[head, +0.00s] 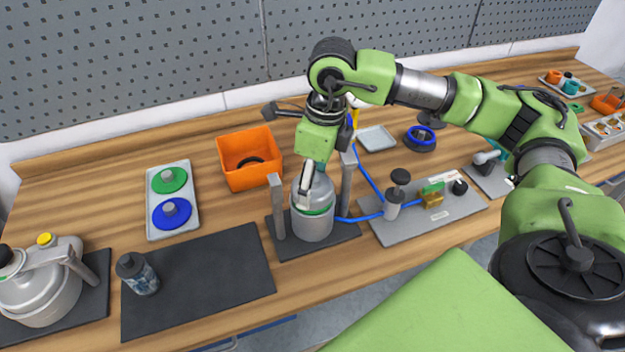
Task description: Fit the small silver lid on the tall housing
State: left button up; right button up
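The tall housing (313,228) is a grey cylinder standing upright between two grey posts on a dark base. A green ring runs around it near its top. A rounded silver part (322,190), apparently the small silver lid, is above the green ring. I cannot tell whether it is fully seated. My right gripper (305,197) points down over the housing's top, with one pale finger along the front of the silver part. The other finger is hidden, so its grip on the lid is unclear. My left gripper is not in view.
The two posts (277,205) flank the housing closely. A blue hose (362,218) leads right to a grey plate with fittings (440,212). An orange bin (238,178), a tray with green and blue discs (154,215) and a larger vessel (40,298) stand left. The dark mat (215,275) is mostly clear.

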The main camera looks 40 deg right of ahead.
jog(key=shift+f+b, duration=0.15)
jog(key=shift+b, duration=0.15)
dwell(0.4)
jog(key=o, duration=1.7)
jog(key=r, duration=0.8)
jog(key=s+r, duration=0.1)
jog(key=r, duration=0.3)
jog(key=shift+s+d, duration=0.1)
jog(key=shift+d, duration=0.25)
